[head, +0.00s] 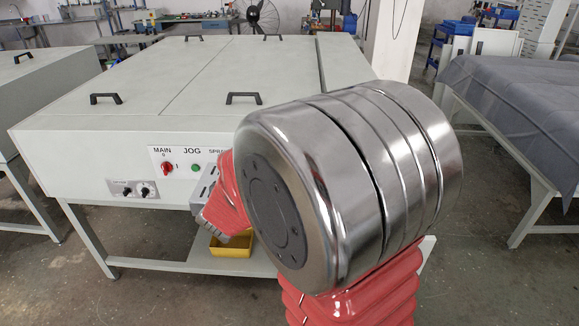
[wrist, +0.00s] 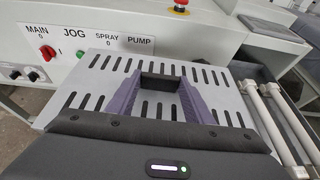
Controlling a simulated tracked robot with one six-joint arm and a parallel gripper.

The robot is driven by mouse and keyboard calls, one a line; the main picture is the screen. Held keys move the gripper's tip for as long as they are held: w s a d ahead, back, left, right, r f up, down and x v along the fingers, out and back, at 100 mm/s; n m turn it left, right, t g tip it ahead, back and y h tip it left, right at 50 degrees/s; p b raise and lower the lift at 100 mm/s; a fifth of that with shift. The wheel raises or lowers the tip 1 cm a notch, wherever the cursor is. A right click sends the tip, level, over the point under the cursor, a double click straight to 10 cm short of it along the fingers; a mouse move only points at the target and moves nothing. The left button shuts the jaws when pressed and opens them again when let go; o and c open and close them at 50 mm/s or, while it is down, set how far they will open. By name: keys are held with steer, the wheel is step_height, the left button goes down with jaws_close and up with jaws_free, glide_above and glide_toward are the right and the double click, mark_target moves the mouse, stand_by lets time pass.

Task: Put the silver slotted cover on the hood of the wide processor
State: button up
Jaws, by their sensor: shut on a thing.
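In the wrist view the silver slotted cover (wrist: 210,76) is a flat plate with rows of dark slots and a dark handle (wrist: 160,83). My gripper (wrist: 160,88) has its two purple fingers shut on that handle. The cover is held in front of the control panel. In the head view only a small part of the cover (head: 206,178) shows beside my red arm, which hides the rest. The wide processor (head: 75,168) is the large pale machine on legs. Its flat hood (head: 215,75) has several black handles and nothing lies on its visible top.
The front panel (head: 185,165) carries a red knob, a green button and JOG lettering. White pipes (wrist: 280,120) and a grey trough lie at the right in the wrist view. A yellow bin (head: 232,246) sits on the lower shelf. A cloth-covered table (head: 520,110) stands right.

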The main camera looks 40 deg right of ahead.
steer(key=w+a+f+n+t+y, duration=0.1)
steer(key=a+f+n+y, duration=0.1)
steer(key=a, duration=0.7)
steer(key=w+a+f+n+t+y, duration=0.1)
steer(key=a+f+n+t+y, duration=0.1)
steer(key=a, duration=0.6)
step_height(320, 180, down, 2)
steer(key=shift+a+f+n+y, duration=0.15)
steer(key=shift+a+n+y, duration=0.2)
steer(key=shift+n+y, duration=0.25)
steer(key=shift+a, duration=0.1)
